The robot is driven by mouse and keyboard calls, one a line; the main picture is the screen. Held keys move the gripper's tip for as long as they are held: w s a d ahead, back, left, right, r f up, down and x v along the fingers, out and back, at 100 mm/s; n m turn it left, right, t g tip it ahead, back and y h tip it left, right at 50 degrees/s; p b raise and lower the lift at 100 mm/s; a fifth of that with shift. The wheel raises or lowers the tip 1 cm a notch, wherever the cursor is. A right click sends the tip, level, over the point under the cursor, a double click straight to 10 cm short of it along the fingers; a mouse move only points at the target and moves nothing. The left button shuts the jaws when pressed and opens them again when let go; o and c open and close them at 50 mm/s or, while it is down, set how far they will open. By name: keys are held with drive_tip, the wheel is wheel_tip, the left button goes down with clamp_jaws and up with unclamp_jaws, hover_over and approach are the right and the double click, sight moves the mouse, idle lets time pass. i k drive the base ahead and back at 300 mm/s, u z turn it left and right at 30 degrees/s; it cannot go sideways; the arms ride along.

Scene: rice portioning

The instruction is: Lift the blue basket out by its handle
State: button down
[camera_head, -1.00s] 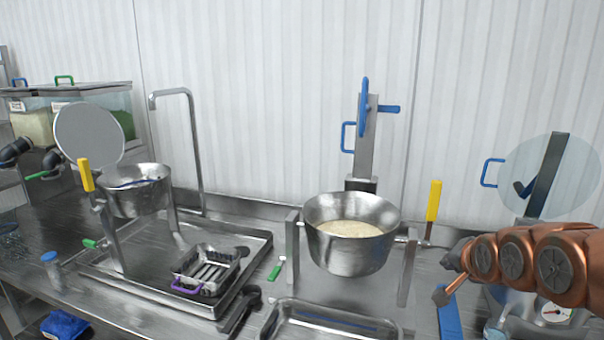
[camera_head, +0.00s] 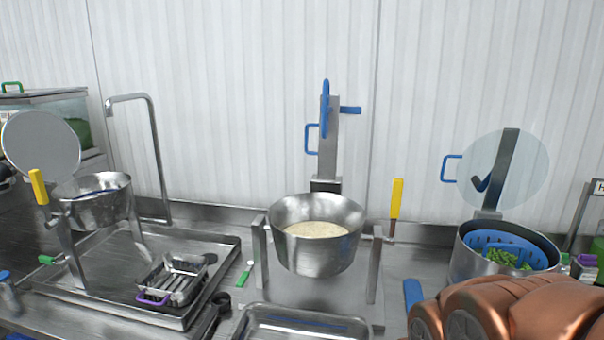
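A blue perforated basket (camera_head: 488,240) sits inside a round steel pot (camera_head: 462,262) at the right. Green vegetables (camera_head: 508,259) lie in the basket. I cannot make out the basket's own handle. My copper-coloured arm fills the lower right corner, in front of the pot's lower part. My gripper's fingers do not show in this view.
A round lid (camera_head: 530,165) on an upright post, with a blue handle (camera_head: 449,170) beside it, stands behind the pot. A steel pan of rice (camera_head: 300,258) with a yellow lever (camera_head: 397,198) is at the centre. A sink tray (camera_head: 235,258) is at the left.

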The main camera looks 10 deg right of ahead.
sight(508, 250)
drive_tip(key=u, duration=0.5)
drive_tip(key=k, duration=0.2)
drive_tip(key=z, duration=1.6)
drive_tip(key=k, duration=0.95)
drive_tip(key=z, duration=0.6)
drive_tip(key=i, duration=1.7)
drive_tip(key=u, duration=0.55)
